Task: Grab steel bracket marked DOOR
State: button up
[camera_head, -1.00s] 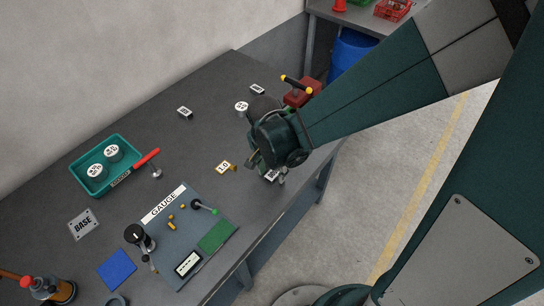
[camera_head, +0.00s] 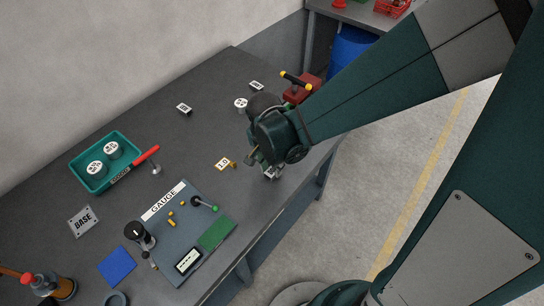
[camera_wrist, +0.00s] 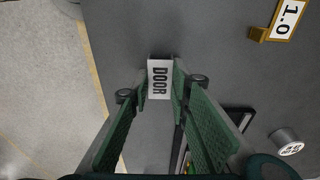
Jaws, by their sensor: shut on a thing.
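The steel bracket marked DOOR (camera_wrist: 159,78) is between the two green fingers of my gripper (camera_wrist: 160,92) in the wrist view. Its white label with black letters faces the camera. The fingers press on it from both sides. In the head view my gripper (camera_head: 268,170) is low at the right front edge of the dark table, and the bracket is mostly hidden there. I cannot tell whether it is clear of the tabletop.
A brass bracket marked 1.0 (camera_head: 224,164) lies just left of my gripper. A white-topped cylinder (camera_head: 240,104) and a red vise (camera_head: 300,90) stand behind. The gauge board (camera_head: 188,232) and teal tray (camera_head: 90,180) are further left. The table's front edge is close.

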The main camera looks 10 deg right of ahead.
aim_at(273, 170)
jog(key=shift+r, duration=0.1)
notch_tip(273, 170, up, 10)
jog(key=p, duration=0.2)
dwell(0.5)
